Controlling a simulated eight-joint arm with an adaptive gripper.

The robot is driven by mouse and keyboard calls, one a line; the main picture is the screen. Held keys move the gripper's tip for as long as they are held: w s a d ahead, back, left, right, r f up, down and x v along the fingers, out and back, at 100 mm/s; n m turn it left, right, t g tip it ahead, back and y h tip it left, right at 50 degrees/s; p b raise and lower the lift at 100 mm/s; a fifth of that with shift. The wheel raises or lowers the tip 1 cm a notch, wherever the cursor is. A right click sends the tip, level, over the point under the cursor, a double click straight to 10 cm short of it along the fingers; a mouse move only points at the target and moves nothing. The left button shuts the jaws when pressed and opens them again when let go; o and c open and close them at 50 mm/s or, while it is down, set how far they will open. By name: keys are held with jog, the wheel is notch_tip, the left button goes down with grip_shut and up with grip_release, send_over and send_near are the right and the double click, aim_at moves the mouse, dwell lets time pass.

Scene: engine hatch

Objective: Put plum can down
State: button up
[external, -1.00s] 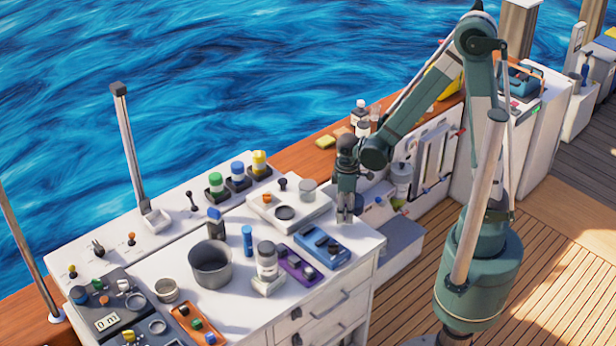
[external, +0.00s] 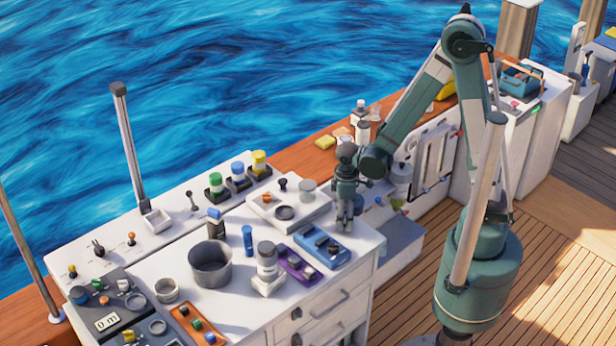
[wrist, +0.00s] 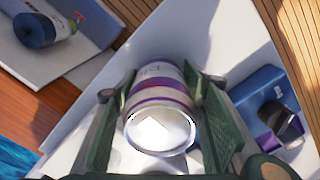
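The plum can (wrist: 158,100), pale with purple bands and a shiny round end, is between my gripper's fingers in the wrist view. My gripper (wrist: 160,115) is shut on it, with a green pad along each side. In the external view my gripper (external: 344,222) points down at the right rear corner of the white counter (external: 235,310). The can is mostly hidden by the fingers there, and I cannot tell whether it touches the counter.
A blue tray (external: 322,245) lies close to my gripper, with a purple tray (external: 296,266) beyond it. A white plate with knobs (external: 262,207) stands behind. A grey pot (external: 210,264), a blue cylinder (external: 247,241) and a white-and-grey jar (external: 267,262) stand further left. The counter's right edge is near.

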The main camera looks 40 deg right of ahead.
jog(key=o, duration=0.3)
jog(key=shift+r, duration=0.3)
jog(key=shift+r+p, duration=0.85)
jog(key=shift+r, duration=5)
jog(key=shift+d+r, duration=0.1)
jog(key=s+d+r+m+t, duration=0.2)
jog(key=d+r+m+t, duration=0.1)
jog(key=d+r, duration=0.5)
jog(key=s+d+r+m+t, duration=0.3)
jog(key=d+r+m, duration=0.3)
jog(key=d+r, duration=0.3)
jog(key=d+t, duration=0.1)
jog(key=d, duration=0.3)
jog(key=shift+d+r, duration=0.2)
jog(key=shift+d, duration=0.2)
